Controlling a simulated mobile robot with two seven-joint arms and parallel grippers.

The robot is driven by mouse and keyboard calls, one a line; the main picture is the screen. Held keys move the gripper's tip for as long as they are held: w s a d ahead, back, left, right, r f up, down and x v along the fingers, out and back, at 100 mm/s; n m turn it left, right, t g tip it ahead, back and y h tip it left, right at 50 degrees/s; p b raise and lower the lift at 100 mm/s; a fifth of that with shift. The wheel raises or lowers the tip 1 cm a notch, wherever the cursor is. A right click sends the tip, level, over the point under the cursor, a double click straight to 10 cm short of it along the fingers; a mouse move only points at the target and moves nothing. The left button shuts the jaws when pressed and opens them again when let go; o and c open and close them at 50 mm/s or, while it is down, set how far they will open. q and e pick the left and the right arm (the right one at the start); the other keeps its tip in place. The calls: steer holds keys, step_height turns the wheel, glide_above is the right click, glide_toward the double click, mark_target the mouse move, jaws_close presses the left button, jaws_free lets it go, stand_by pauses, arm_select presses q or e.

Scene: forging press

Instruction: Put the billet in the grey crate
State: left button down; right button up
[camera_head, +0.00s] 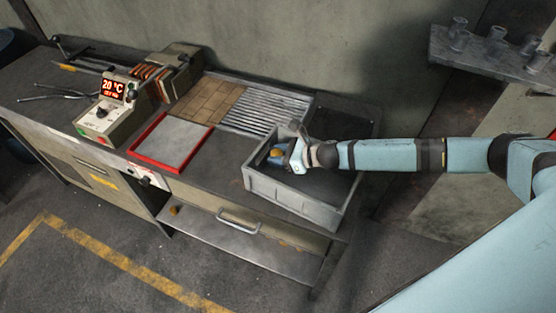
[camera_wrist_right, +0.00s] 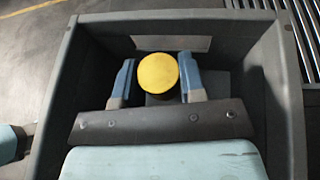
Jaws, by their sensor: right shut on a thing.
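The billet shows as a round yellow end (camera_wrist_right: 158,73) in the right wrist view, between the two blue fingers of my right gripper (camera_wrist_right: 157,84). In the head view my right gripper (camera_head: 279,154) is shut on it, within the outline of the grey crate (camera_head: 287,198). A small yellow-orange part of the billet (camera_head: 276,153) shows there. The crate walls (camera_wrist_right: 52,95) surround the gripper in the wrist view. The gripper hides part of the crate floor, and I cannot tell whether the billet touches it.
Left of the crate are a red-framed plate (camera_head: 172,141), a slatted metal rack (camera_head: 265,110) and a brick-patterned pad (camera_head: 208,101). A heater box with a lit display (camera_head: 112,108) and tongs (camera_head: 65,91) stand farther left. A shelf (camera_head: 480,55) is at upper right.

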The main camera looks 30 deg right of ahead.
step_height(320, 180, down, 2)
steer(key=shift+f, duration=0.1)
steer(key=shift+f+b, duration=0.5)
steer(key=shift+f, duration=0.15)
steer(key=o, duration=1.1)
steer(key=shift+o, duration=0.2)
steer(key=shift+r, duration=0.15)
